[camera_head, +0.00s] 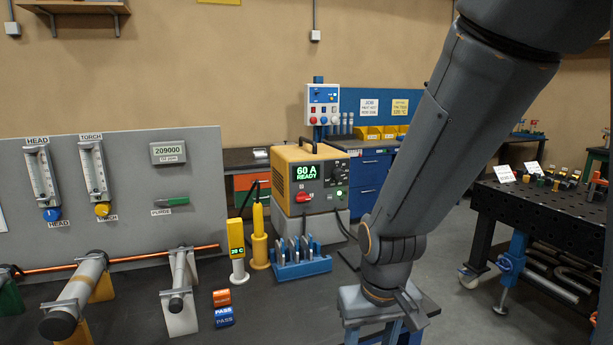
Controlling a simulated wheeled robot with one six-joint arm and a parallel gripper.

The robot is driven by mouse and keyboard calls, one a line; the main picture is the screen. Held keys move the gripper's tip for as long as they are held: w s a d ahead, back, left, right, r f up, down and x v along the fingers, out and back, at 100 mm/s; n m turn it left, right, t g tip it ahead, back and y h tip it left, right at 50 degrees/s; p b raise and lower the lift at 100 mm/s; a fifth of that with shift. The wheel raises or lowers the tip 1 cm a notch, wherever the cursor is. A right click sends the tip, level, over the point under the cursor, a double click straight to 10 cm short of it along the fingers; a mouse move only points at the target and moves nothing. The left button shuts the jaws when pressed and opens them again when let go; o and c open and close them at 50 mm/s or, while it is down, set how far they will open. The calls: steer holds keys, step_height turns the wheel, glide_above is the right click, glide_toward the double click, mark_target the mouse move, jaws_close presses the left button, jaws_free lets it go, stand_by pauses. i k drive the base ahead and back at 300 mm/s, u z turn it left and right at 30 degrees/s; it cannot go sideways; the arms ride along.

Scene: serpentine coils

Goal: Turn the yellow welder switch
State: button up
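The yellow welder (285,156) stands on a pale block behind the bench, left of my arm. Its dark front panel has a green display reading "60 A READY". Below the display is a red switch (304,197), its handle lying about sideways. A round dark knob, small buttons and a lit green lamp (339,194) are on the panel's right. My arm comes down from the upper right, and its dark wrist end (387,282) is low, right of and nearer than the welder. It is clear of the switch.
A blue rack (302,269), a yellow torch (259,237) and a yellow "25 C" meter (237,251) stand before the welder. A grey gauge panel (130,195) and tubes fill the left. A grey-topped stand (352,301) is by my wrist. A perforated black table (540,215) is right.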

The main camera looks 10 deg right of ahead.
mark_target(301, 197)
steer(key=k, duration=0.5)
steer(key=z, duration=1.1)
steer(key=i, duration=0.7)
steer(key=u, duration=2)
